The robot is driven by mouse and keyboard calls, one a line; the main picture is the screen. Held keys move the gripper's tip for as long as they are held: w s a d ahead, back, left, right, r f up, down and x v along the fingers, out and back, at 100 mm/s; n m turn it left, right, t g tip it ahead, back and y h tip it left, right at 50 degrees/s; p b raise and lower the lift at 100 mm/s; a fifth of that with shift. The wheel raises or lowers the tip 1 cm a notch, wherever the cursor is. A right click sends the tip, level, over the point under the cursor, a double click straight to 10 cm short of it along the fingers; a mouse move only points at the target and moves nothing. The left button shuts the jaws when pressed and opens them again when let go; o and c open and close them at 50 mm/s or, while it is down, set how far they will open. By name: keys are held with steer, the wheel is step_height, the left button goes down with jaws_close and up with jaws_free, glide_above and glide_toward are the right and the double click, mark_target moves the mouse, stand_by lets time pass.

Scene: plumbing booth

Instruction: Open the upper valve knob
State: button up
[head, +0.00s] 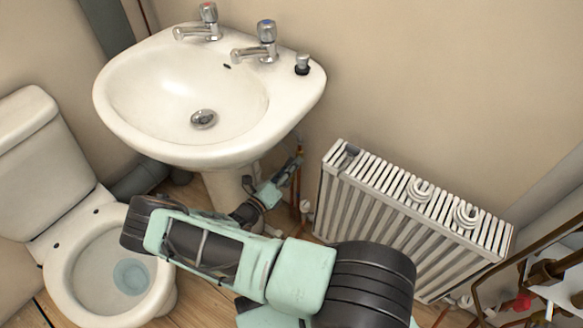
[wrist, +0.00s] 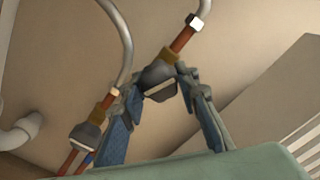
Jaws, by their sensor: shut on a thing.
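The upper valve knob (wrist: 157,84) is dark grey with a pale flat strip, on a copper pipe with a brass-coloured collar, in the middle of the wrist view. My gripper (wrist: 162,82) is shut on it, with one blue-grey finger on each side. In the head view my gripper (head: 282,180) reaches the pipes under the right side of the sink; the knob cannot be made out there. A second, similar valve knob (wrist: 87,135) sits lower left in the wrist view, apart from the fingers.
The white sink (head: 150,140) overhangs the pipes on the left. A white radiator (head: 400,215) stands close on the right, against the wall. A toilet (head: 70,250) is at the far left. A curved grey hose (wrist: 122,40) rises from the lower valve.

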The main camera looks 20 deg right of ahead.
steer(key=shift+n+b, duration=0.5)
steer(key=shift+n, duration=1.3)
steer(key=o, duration=1.2)
steer(key=shift+c, duration=0.2)
steer(key=v, duration=1.2)
steer(key=shift+r, duration=0.15)
